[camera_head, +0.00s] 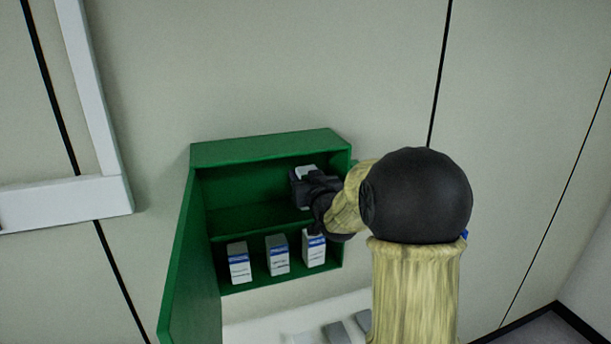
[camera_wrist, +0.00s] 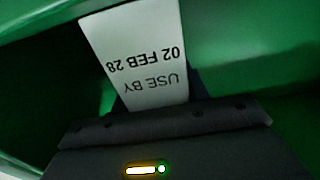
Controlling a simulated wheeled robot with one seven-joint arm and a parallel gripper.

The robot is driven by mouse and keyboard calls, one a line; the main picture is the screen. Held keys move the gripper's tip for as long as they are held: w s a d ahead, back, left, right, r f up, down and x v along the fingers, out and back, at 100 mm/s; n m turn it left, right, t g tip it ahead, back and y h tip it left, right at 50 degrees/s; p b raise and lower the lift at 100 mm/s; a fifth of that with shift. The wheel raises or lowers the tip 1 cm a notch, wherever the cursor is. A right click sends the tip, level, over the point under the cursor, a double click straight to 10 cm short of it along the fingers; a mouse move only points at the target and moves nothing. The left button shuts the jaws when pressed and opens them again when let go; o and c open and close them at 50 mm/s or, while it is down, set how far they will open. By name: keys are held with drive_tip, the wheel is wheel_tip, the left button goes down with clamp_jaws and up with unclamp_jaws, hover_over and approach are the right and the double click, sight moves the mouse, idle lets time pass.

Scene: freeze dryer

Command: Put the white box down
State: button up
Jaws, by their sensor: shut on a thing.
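The white box (camera_wrist: 137,55) is held in my gripper, with its printed face, "USE BY 02 FEB 28", upside down in the wrist view. In the head view, a small white part of the box (camera_head: 307,173) shows above my gripper (camera_head: 306,188). My gripper is shut on it inside the upper compartment, at the right end of the green cabinet (camera_head: 265,150). The gripper hides most of the box in the head view. I cannot tell whether the box touches the shelf (camera_head: 250,218).
Three white and blue boxes stand in the lower compartment: left (camera_head: 239,264), middle (camera_head: 277,256) and right (camera_head: 313,249). The cabinet door (camera_head: 190,270) hangs open at the left. The upper compartment is clear left of my gripper. A white surface (camera_head: 290,318) lies below.

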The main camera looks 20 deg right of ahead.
drive_tip(key=o, duration=1)
drive_tip(key=shift+w, duration=0.1)
drive_tip(key=shift+a+f, duration=0.1)
drive_tip(key=shift+s+r, duration=0.25)
drive_tip(key=s+b, duration=0.4)
drive_tip(key=s, duration=0.7)
drive_tip(key=shift+s+b, duration=0.4)
drive_tip(key=shift+f, duration=0.15)
